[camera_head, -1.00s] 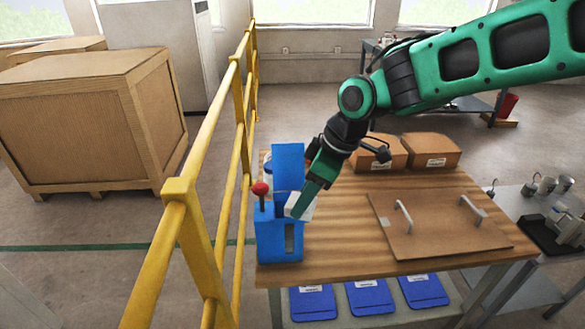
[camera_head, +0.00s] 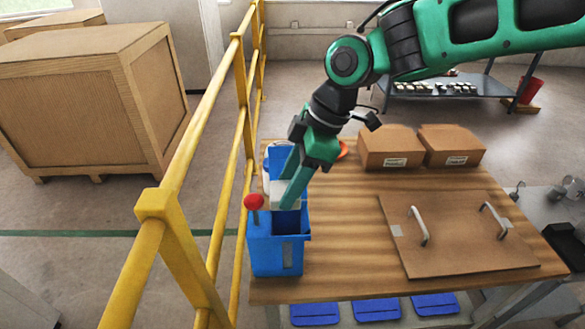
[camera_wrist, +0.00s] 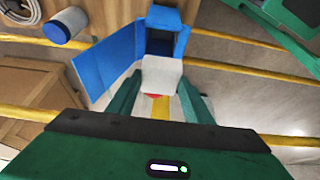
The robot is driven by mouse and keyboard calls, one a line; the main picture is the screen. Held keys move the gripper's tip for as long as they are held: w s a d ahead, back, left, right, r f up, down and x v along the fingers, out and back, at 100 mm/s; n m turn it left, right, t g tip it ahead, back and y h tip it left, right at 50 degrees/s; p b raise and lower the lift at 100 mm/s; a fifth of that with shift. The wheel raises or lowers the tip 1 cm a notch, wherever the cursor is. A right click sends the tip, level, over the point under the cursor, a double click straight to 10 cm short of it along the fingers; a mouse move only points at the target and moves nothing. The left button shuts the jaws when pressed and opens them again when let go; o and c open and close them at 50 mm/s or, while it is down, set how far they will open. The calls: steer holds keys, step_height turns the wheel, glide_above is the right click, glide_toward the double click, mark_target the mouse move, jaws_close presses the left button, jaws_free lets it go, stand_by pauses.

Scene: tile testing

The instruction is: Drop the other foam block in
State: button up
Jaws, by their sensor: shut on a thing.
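My gripper (camera_head: 287,192) is shut on a white foam block (camera_wrist: 162,76), one finger on each side of it in the wrist view. The block (camera_head: 284,202) is low over the blue box (camera_head: 272,254) at the table's left end, near its open top. The box also shows just beyond the block in the wrist view (camera_wrist: 165,17), and its inside is dark. A blue lid panel (camera_wrist: 108,56) stands open beside it. A red ball knob (camera_head: 254,201) is at the box's left. No second foam block shows; the box's floor is hidden.
A yellow railing (camera_head: 180,240) runs close along the table's left side. A brown board with two handles (camera_head: 455,235) lies on the right of the table. Two cardboard boxes (camera_head: 390,148) stand at the back.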

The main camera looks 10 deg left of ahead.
steer(key=shift+w+f, duration=0.1)
steer(key=shift+w, duration=0.2)
steer(key=shift+f, duration=2.9)
steer(key=o, duration=1.1)
